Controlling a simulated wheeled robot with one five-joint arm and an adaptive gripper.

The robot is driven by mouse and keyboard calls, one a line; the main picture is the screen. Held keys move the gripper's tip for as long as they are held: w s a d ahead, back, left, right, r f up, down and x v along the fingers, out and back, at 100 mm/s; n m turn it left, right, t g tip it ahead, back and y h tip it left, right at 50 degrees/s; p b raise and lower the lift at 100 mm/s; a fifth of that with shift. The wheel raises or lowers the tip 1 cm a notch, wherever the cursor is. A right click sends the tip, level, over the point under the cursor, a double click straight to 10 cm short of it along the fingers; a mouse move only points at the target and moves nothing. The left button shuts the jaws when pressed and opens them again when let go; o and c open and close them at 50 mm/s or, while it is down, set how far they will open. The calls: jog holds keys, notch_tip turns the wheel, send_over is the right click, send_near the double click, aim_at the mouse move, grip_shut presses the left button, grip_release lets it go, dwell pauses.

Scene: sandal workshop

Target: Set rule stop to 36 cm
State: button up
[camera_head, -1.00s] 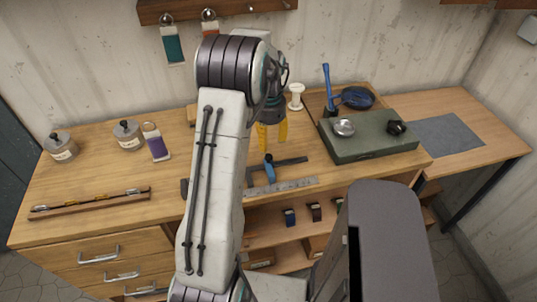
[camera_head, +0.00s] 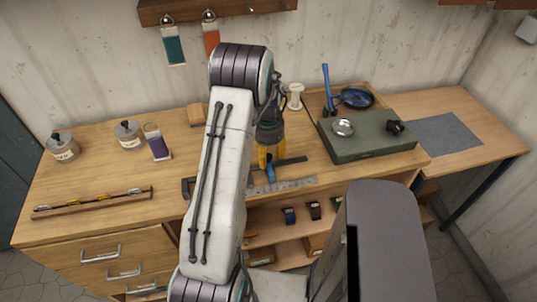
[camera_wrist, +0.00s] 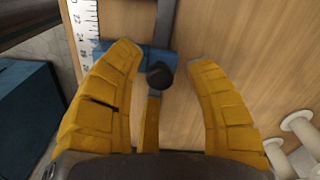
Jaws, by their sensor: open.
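The rule stop is a blue slider (camera_head: 270,173) with a black knob, on a dark bar (camera_head: 292,160) on the workbench. A steel rule (camera_head: 295,184) with printed marks lies along the bar's front side. In the wrist view the blue stop (camera_wrist: 121,56) sits beside the rule (camera_wrist: 84,35), near marks in the high twenties; the exact reading is unclear. My gripper (camera_head: 267,157) is above the stop. In the wrist view its yellow fingers (camera_wrist: 161,60) are apart, with the black knob (camera_wrist: 159,75) between them. Contact cannot be told.
A green slab (camera_head: 365,138) with a small metal bowl (camera_head: 343,127) and a dark knob stands right of the bar. A white spool (camera_head: 296,97) stands behind. Lidded jars (camera_head: 62,147) and a wooden strip (camera_head: 92,203) are at left. Open shelves lie below the bench front.

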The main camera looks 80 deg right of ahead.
jog(key=shift+c, duration=0.3)
grip_shut()
dwell(0.3)
